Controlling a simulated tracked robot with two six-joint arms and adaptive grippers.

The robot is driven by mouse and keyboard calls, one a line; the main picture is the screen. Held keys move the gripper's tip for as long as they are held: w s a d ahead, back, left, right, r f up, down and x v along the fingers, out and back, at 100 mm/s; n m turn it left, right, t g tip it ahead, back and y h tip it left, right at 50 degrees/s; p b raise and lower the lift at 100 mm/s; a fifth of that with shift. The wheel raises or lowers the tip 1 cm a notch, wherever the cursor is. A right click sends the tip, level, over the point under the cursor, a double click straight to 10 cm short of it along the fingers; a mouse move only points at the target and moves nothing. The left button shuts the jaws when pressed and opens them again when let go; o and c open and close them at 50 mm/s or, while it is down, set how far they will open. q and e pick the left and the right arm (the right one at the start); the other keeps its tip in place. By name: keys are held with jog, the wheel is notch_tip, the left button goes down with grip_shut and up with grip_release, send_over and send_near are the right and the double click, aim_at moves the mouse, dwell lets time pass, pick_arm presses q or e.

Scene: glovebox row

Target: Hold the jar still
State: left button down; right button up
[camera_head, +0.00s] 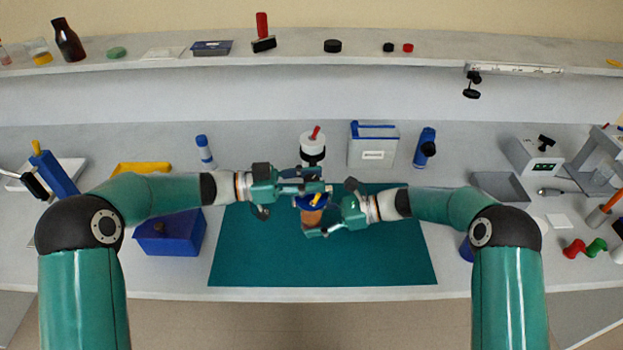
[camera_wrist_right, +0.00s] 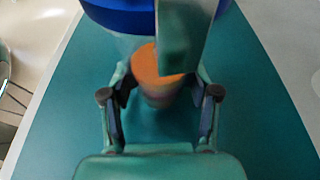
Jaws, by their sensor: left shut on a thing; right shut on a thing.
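The jar (camera_head: 311,217) has orange contents and a blue lid (camera_head: 304,203); it is over the teal mat (camera_head: 265,255). My right gripper (camera_head: 322,218) is shut on the jar body from the right. In the right wrist view the jar (camera_wrist_right: 158,78) sits between its two fingers, with the blue lid (camera_wrist_right: 122,14) above. My left gripper (camera_head: 318,189) reaches in from the left, higher, and is shut at the lid. One of its teal fingers crosses in front of the lid and jar in the right wrist view. Whether the jar touches the mat is hard to tell.
A blue bin (camera_head: 170,235) and yellow tray (camera_head: 140,169) stand left of the mat. A white bottle with a black collar (camera_head: 312,147), a grey box (camera_head: 373,150) and a blue flashlight-like item (camera_head: 425,148) stand behind it. The mat's front part is clear.

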pick_arm(q)
jog(key=shift+w+g, duration=0.15)
jog(key=shift+g, duration=0.35)
jog(key=shift+m+g, duration=1.9)
jog(key=shift+g, duration=0.7)
jog(key=shift+w+m+g, duration=0.15)
jog(key=shift+m+g, duration=0.25)
jog(key=shift+g, duration=0.1)
jog(key=shift+m+g+y, duration=0.3)
jog(key=shift+g, duration=0.2)
jog(key=shift+s+m+g+y, duration=0.25)
jog(key=shift+m+g+y, duration=0.15)
jog(key=shift+g, duration=0.3)
jog(key=c, duration=0.8)
grip_release()
jog(key=shift+w+r+n+t+h, duration=0.15)
jog(key=shift+w+n+t+h, duration=0.1)
jog(key=shift+n+t+h, duration=0.35)
jog(key=shift+s+n+t, duration=0.15)
jog(key=shift+n+t, duration=0.25)
jog(key=shift+t, duration=0.5)
